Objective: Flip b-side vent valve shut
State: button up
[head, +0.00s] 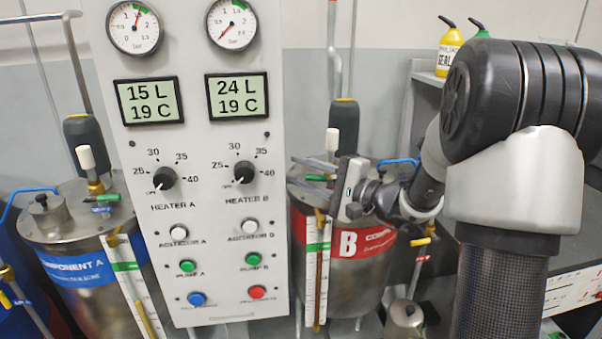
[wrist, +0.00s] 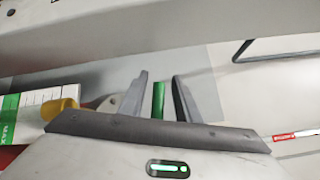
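The B tank (head: 345,275), steel with a red "B" band, stands right of the control panel. On its lid is the b-side vent valve, with a white-topped fitting (head: 332,140) and a green lever (head: 320,178). My gripper (head: 302,169) reaches in from the right over the lid, its two grey fingers pointing left. In the wrist view the green lever (wrist: 158,100) stands between the fingers of my gripper (wrist: 160,78), with a narrow gap on each side. The fingers are open around it and no clear contact shows. The valve body is mostly hidden by the gripper in the head view.
The control panel (head: 215,140) stands close to the left of my fingers. A level gauge (head: 318,275) runs down the tank front; its green MAX scale shows in the wrist view (wrist: 12,108). A blue handle (head: 398,162) is at the lid's right. The A tank (head: 85,285) is far left.

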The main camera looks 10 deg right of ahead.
jog(key=shift+w+a, duration=0.15)
grip_shut()
jog(key=f+n+g+h+b, duration=0.1)
jog(key=b, duration=0.1)
jog(key=shift+f+n+h+b, duration=0.3)
jog(key=shift+f+n+b, duration=0.05)
jog(key=shift+n+b, duration=0.05)
grip_release()
